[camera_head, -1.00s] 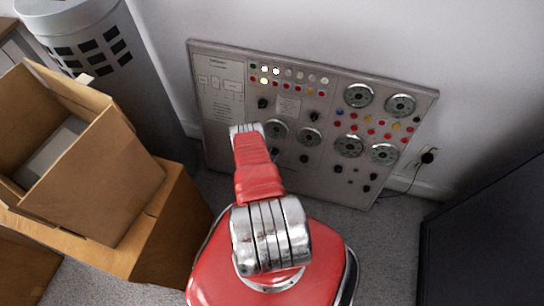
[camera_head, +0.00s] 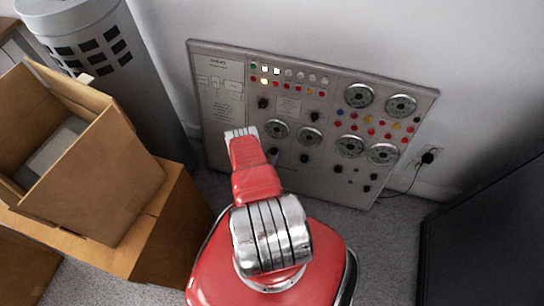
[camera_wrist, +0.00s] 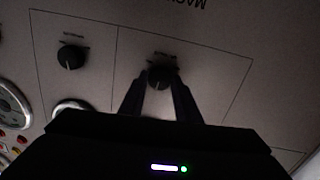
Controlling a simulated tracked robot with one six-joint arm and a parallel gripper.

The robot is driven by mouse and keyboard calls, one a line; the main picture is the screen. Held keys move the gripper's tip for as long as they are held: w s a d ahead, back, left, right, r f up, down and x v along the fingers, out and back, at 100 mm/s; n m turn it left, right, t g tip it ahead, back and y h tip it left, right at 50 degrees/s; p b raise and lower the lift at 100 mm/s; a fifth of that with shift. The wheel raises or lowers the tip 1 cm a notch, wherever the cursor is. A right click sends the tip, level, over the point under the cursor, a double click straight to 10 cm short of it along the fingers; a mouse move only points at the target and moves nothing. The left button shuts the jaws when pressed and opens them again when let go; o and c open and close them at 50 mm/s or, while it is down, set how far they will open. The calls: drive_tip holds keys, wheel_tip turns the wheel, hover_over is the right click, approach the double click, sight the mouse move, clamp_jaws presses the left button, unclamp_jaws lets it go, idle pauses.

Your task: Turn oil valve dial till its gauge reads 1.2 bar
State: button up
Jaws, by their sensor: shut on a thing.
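The control panel (camera_head: 225,130) leans against the wall, with round gauges and small dark knobs on its face. In the wrist view, my gripper (camera_wrist: 160,88) has its two dark fingers closed on either side of a dark knob (camera_wrist: 159,73), holding it. A second dark knob (camera_wrist: 70,57) sits to its left, free. The knob labels are too small to read.
Open cardboard boxes (camera_head: 150,215) stand at the left, close to my base. A grey perforated bin (camera_head: 90,45) is behind them. A dark cabinet (camera_head: 485,240) stands at the right. A black plug with a cord (camera_head: 428,157) is at the wall right of the panel.

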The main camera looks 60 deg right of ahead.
drive_tip(key=shift+n, duration=0.5)
drive_tip(key=o, duration=1)
drive_tip(key=shift+o, duration=0.2)
drive_tip(key=shift+a, duration=0.15)
drive_tip(key=v, duration=1.3)
drive_tip(key=shift+a, duration=0.3)
drive_tip(key=shift+o, duration=0.2)
drive_tip(key=shift+s, duration=0.1)
